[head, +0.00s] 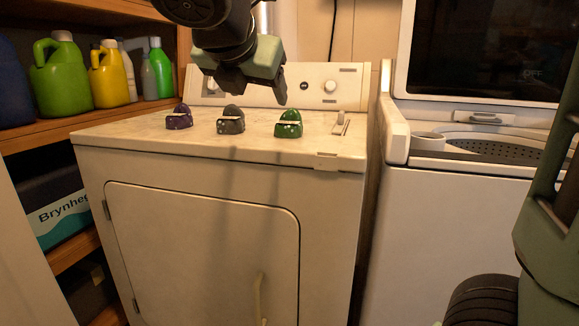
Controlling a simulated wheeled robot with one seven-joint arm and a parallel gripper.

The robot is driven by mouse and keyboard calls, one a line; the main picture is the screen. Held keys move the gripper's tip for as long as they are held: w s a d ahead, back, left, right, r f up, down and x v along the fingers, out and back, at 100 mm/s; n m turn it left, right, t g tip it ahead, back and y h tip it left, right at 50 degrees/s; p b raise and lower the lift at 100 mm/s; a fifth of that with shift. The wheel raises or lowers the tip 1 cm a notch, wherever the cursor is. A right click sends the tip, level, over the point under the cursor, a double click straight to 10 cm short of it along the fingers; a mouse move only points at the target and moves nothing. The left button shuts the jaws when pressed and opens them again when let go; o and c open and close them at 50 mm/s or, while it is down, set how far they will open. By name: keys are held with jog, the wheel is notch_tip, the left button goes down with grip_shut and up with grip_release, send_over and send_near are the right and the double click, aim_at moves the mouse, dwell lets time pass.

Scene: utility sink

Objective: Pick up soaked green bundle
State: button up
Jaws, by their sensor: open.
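The green bundle (288,125) sits on the white dryer top (165,137), toward its right side. It has a pale band across it and light specks on its lower part. A dark grey bundle (231,121) and a purple bundle (179,118) of similar shape stand in a row to its left. My gripper (258,96) hangs above the dryer top, over the space between the grey and green bundles. It is open and no object shows in it. Its fingers point down and to the right, apart from the bundles.
The dryer's control panel (349,86) rises behind the bundles. A small lever-like item (341,123) is on the top's right edge. An open washer (455,177) stands right. Shelves at left hold several bottles, including a green jug (58,70) and yellow jug (108,80).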

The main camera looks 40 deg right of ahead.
jog(key=d+n+h+b, duration=0.1)
jog(key=d+h+b, duration=0.15)
jog(key=b, duration=0.25)
jog(key=t+b, duration=0.1)
jog(key=b, duration=0.4)
send_near(293, 109)
jog(key=x, duration=0.7)
jog(key=shift+w+r, duration=0.25)
jog(key=shift+w, duration=0.25)
jog(key=b+x, duration=0.2)
jog(key=x, duration=0.3)
jog(key=shift+f+b, duration=0.2)
jog(key=shift+b, duration=0.15)
jog(key=shift+r, duration=0.1)
jog(key=c, duration=1.3)
